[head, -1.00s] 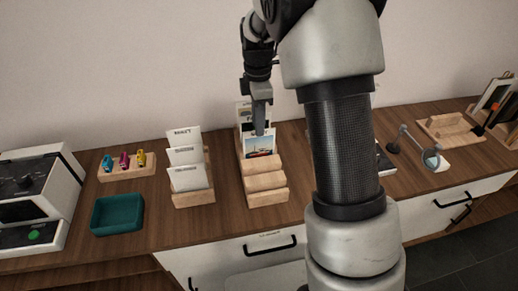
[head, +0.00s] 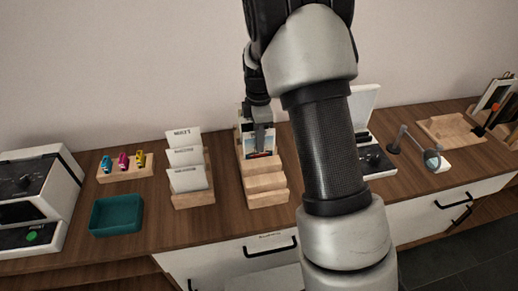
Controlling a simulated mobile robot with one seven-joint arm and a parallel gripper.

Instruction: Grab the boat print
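The boat print (head: 250,154) is a small picture card with red and dark shapes near its lower edge. It stands in an upper slot of the stepped wooden rack (head: 266,184) at the middle of the counter. My gripper (head: 263,150) points down right at the print and covers much of its face. The gap between its fingers is too small and hidden to tell whether it is open or touching the print. Another card (head: 239,125) shows behind the gripper at the back of the rack.
Left of the rack, a wooden holder (head: 193,199) carries several labelled white cards. Further left are a teal tray (head: 117,215), a block with small coloured items (head: 125,174) and a white machine (head: 40,200). Right of my arm are a white open-lidded device (head: 376,160) and a magnifier lamp (head: 431,158).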

